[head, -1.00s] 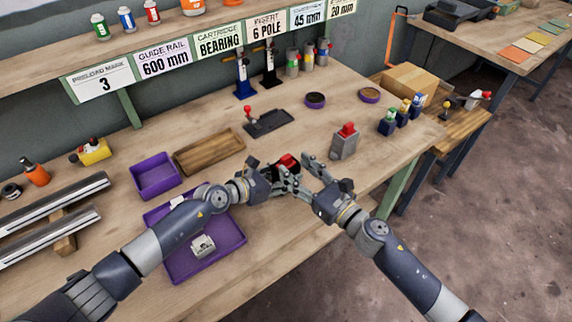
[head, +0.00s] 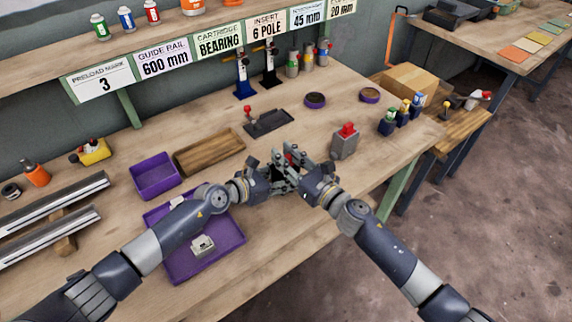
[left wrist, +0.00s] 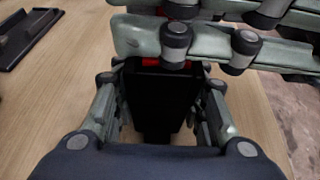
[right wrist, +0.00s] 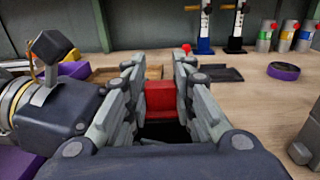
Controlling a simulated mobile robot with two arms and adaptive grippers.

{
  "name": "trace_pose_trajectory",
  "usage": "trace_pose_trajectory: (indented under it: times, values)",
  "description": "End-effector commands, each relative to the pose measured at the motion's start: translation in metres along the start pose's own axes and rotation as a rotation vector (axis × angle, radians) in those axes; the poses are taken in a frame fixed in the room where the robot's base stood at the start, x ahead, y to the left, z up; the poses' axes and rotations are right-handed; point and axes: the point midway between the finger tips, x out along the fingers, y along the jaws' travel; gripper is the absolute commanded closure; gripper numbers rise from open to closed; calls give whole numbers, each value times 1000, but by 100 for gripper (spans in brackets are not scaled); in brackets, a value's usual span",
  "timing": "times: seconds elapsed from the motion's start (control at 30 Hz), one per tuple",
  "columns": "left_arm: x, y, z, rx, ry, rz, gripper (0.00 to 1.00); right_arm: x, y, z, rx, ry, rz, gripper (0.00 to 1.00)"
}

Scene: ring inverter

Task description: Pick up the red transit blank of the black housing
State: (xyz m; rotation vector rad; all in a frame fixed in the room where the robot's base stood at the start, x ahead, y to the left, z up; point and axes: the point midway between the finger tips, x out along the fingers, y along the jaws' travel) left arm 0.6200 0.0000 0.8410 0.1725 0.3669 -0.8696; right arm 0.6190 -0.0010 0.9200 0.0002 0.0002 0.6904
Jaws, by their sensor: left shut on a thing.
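The black housing (left wrist: 158,105) is between the fingers of my left gripper (left wrist: 160,100), which is shut on it and holds it over the bench. The red transit blank (right wrist: 161,98) sits at the housing's far end. In the head view only a small bit of red shows between the two grippers. My right gripper (right wrist: 162,85) faces the left one, with its fingers on both sides of the red blank. It looks open; contact with the blank cannot be made out. In the left wrist view the right gripper's fingers cross just beyond the housing. In the head view the right gripper (head: 290,172) overlaps the left gripper's fingers.
A grey block with a red top (head: 345,142) stands right of the grippers. A black tray (head: 270,123), a wooden tray (head: 210,152) and purple trays (head: 155,178) lie on the bench. Small coloured items (head: 402,115) stand near the right edge.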

Motion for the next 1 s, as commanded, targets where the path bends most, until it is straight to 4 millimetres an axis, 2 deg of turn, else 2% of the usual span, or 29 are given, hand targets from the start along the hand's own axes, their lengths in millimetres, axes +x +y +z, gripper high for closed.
trace_pose_trajectory:
  times: [0.37,0.57,0.8,1.0]
  values:
    - [0,0,-1,0,1,0,94,0,0,4,-2,-2,1,91]
    - [0,0,-1,0,2,0,94,0,-1,30,-9,-4,3,91]
    - [0,0,-1,0,2,-1,94,0,-1,71,-7,-5,2,91]
    - [0,-1,-1,0,2,-1,94,0,0,93,-4,-3,1,91]
